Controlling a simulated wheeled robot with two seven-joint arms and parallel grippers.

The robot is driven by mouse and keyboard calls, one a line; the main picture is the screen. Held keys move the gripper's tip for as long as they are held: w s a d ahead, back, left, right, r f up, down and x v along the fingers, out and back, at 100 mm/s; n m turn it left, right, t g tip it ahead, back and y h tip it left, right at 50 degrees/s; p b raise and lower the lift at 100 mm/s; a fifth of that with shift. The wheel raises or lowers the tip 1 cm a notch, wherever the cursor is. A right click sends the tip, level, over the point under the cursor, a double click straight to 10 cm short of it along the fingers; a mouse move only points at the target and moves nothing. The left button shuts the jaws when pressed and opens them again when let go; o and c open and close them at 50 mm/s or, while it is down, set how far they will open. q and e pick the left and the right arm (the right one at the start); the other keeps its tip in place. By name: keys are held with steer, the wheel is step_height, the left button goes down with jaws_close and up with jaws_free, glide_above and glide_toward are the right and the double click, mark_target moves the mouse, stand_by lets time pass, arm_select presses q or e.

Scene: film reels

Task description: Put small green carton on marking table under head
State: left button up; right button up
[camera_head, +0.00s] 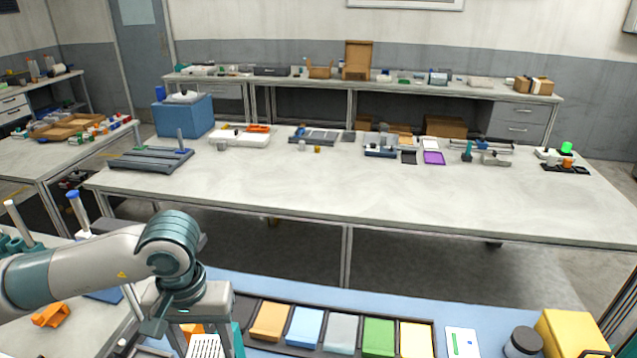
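A green carton (378,337) lies in a dark tray at the bottom of the head view, between a grey and a yellow box. My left gripper (206,338) points down at the lower left, left of the tray and apart from the green carton. Its fingers look spread, but their tips are near or past the bottom edge. A white ribbed item (205,347) shows between them; I cannot tell its depth. A small device with a black base (566,169) and a bright green top stands at the long table's right end. I cannot tell which device is the marking table. My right gripper is out of view.
The dark tray (270,349) also holds orange, blue, grey and yellow boxes. A black round item (523,343) and a yellow case (572,334) stand to its right. The long table (330,190) has devices along its back and a clear front.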

arm_select(q)
steer(key=shift+a+r+m, duration=0.3)
steer(key=shift+a, duration=0.05)
step_height(320, 180, down, 5)
steer(key=b, duration=0.5)
stand_by(0.6)
stand_by(0.9)
stand_by(1.9)
